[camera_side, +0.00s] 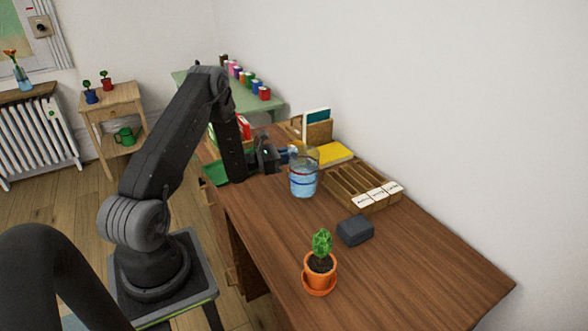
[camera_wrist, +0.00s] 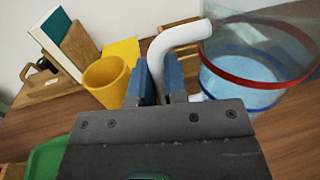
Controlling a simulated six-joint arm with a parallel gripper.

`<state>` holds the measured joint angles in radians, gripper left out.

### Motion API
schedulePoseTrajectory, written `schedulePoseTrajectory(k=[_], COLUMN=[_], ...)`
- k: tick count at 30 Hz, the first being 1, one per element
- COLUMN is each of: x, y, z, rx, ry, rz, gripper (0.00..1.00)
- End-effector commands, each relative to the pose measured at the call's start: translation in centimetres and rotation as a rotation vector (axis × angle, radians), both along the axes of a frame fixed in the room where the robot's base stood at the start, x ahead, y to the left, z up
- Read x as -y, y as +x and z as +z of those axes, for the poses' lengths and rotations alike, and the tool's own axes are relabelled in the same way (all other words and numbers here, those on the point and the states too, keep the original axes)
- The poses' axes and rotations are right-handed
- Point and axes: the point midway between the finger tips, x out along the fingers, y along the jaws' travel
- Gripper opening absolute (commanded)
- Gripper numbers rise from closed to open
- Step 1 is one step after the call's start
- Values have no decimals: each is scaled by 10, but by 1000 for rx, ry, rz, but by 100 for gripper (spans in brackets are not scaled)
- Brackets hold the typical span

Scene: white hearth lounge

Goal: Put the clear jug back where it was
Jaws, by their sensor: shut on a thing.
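The clear jug (camera_side: 303,182) has a red band, bluish contents and a white handle (camera_wrist: 178,38). It is upright near the middle of the desk in the side view. In the wrist view the jug (camera_wrist: 262,75) fills the right side. My gripper (camera_side: 287,153) is at the jug's left in the side view. Its blue-padded fingers (camera_wrist: 160,82) are shut on the handle. I cannot tell whether the jug's base touches the desk.
A yellow cup (camera_wrist: 107,82) stands close to my fingers. A divided wooden tray (camera_side: 355,187) with white cards is right of the jug. A dark grey block (camera_side: 355,230) and a potted plant (camera_side: 320,265) stand nearer. The desk's near right (camera_side: 420,265) is clear.

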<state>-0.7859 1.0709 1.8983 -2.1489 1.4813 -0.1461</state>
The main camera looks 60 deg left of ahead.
Motion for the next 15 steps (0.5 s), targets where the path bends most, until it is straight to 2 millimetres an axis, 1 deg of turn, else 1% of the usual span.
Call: schedulePoseTrajectory(k=[1,3,7,12,15], x=[3,5,6,6,6], y=[6,10,13,12,12], z=[-3,-6,-13,-38,-46], rx=[3,2,2,2,3], ry=[0,0,-1,-1,-1], rz=[-3,-1,0,0,0], gripper=[0,0,0,0,0])
